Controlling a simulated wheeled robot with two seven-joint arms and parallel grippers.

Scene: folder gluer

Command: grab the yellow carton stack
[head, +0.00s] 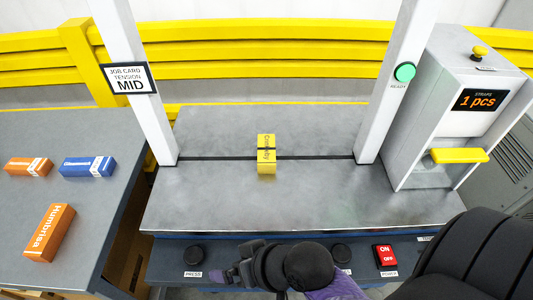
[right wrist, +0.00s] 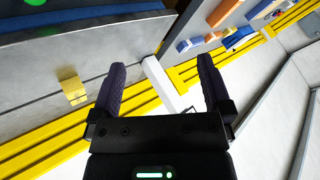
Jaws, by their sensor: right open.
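The yellow carton stack (head: 266,154) is a small yellow block with dark lettering. It sits across the dark slot in the middle of the grey machine table (head: 205,195). The right wrist view also shows the yellow stack (right wrist: 72,88), left of the fingers and apart from them. My right gripper (head: 234,271) is at the table's front edge, on the near side of the stack. Its two dark purple fingers (right wrist: 161,68) are spread, with nothing held between them. My left gripper is not in view.
White posts (head: 130,85) flank the table. A grey strap unit (head: 440,120) with a yellow lever stands at right. Orange (head: 48,232) and blue (head: 88,167) cartons lie on the left table. A button panel (head: 220,260) runs along the front. The tabletop around the stack is clear.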

